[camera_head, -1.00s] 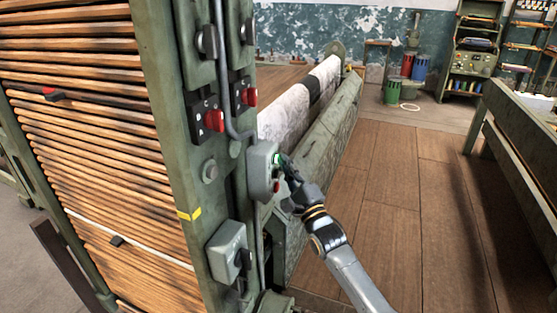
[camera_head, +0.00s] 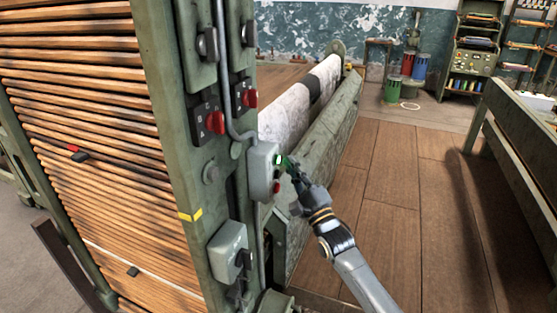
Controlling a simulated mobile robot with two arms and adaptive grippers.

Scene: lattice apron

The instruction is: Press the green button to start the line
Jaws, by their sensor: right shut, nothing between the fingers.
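The green button (camera_head: 278,160) glows bright green on the upper part of a small grey control box (camera_head: 261,172) on the machine's green post. A red button (camera_head: 277,187) sits below it. My right gripper (camera_head: 289,163) is shut and empty. Its fingertips are just right of the green button and look slightly apart from it, though the exact gap is hard to tell. My left gripper is not in view.
Two red rotary switches (camera_head: 216,122) (camera_head: 250,98) and a grey lever box (camera_head: 229,251) are on the same post (camera_head: 180,150). Wooden slats (camera_head: 85,120) fill the left. A long roller trough (camera_head: 325,130) runs behind. The wooden floor (camera_head: 390,200) is clear on the right.

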